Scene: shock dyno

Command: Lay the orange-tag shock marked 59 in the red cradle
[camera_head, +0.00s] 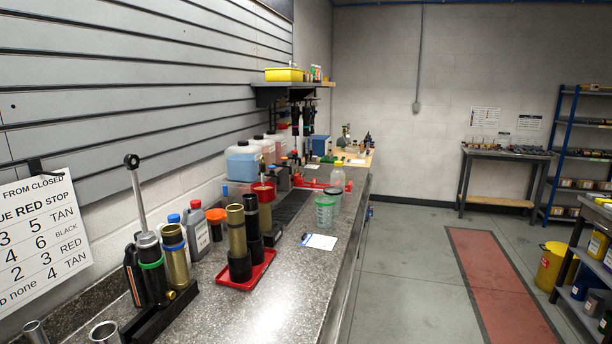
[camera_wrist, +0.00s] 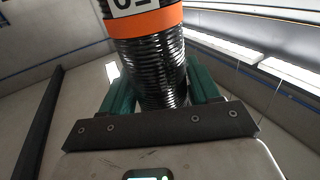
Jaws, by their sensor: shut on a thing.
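In the wrist view a shock with a black coil spring (camera_wrist: 152,65) stands between the two green fingers of my gripper (camera_wrist: 161,92), which is shut on it. An orange band (camera_wrist: 145,22) circles the shock, with a white label above it; its black digits are cut off by the top edge, so I cannot read the full number. The head view shows neither my gripper nor this shock. A low red piece (camera_head: 312,183) lies farther back on the bench in the head view; it is too small to tell if it is the red cradle.
The speckled bench (camera_head: 285,295) runs along the left wall. A red tray (camera_head: 262,275) holds upright gold and black cylinders. A black stand (camera_head: 160,318) with a tall shock is nearer. Bottles, clear cups (camera_head: 325,212) and a white card (camera_head: 318,241) crowd the middle.

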